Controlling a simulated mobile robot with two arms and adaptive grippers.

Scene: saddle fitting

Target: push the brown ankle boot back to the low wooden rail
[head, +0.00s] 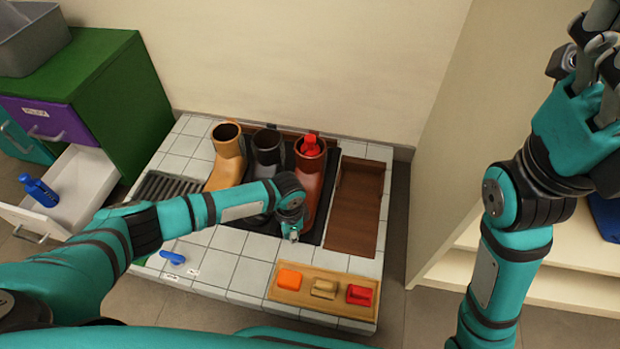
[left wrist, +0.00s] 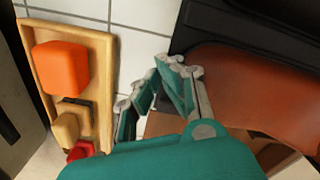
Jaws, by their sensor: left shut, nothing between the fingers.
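The brown boot (head: 309,180) stands upright at the right end of a row of three on a dark mat, with a red object (head: 310,146) in its opening. The low wooden rail (head: 287,134) runs along the back of the mat, partly hidden by the boots. My left gripper (head: 293,237) is shut and empty, low near the boot's toe end; my arm hides part of the boot's front. In the left wrist view the brown boot (left wrist: 250,85) lies just right of the fingers; contact is unclear. My right gripper (head: 598,55) is raised at upper right, away from the boots.
A yellow boot (head: 227,160) and a black boot (head: 267,155) stand to the left. A wooden tray (head: 284,296) with orange, tan and red blocks lies in front. A brown recess (head: 357,205) is at right. A blue object (head: 172,257) lies on the tiles.

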